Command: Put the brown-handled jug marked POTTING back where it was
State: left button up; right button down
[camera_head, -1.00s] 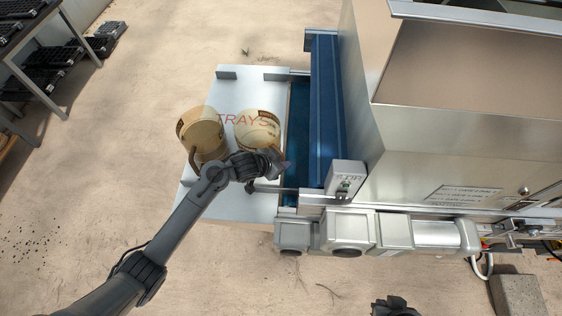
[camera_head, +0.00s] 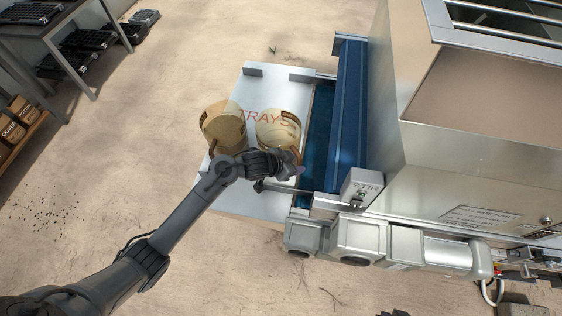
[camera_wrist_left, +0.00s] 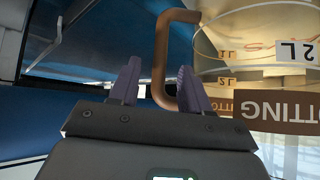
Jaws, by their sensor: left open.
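Two clear jugs with tan contents stand side by side on the silver plate marked TRAYS (camera_head: 262,75): a left jug (camera_head: 222,122) and a right jug (camera_head: 279,128). My right gripper barely shows as a dark bit at the head view's bottom edge.
The blue channel (camera_head: 348,110) and steel seeder body (camera_head: 470,130) stand right of the plate, with a small switch box (camera_head: 361,188) near the gripper. At the left are a wooden shelf (camera_head: 28,138) with labelled boxes and a table (camera_head: 50,25). Floor between is mostly clear.

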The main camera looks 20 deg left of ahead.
pick_arm(q)
jog(key=p+v, duration=0.2)
jog(key=v, duration=0.7)
jog(key=s+a+n+g+y, duration=0.1)
jog(key=s+n+g+y, duration=0.1)
jog(key=s, duration=1)
jog(key=s+a+f+n+g+y, duration=0.1)
jog(key=s+n+g+y, duration=0.1)
jog(key=s, duration=1.1)
jog(key=shift+a+f, duration=0.15)
jog(key=shift+a, duration=0.15)
notch_tip(320, 180, up, 21)
jog(key=p, duration=2.1)
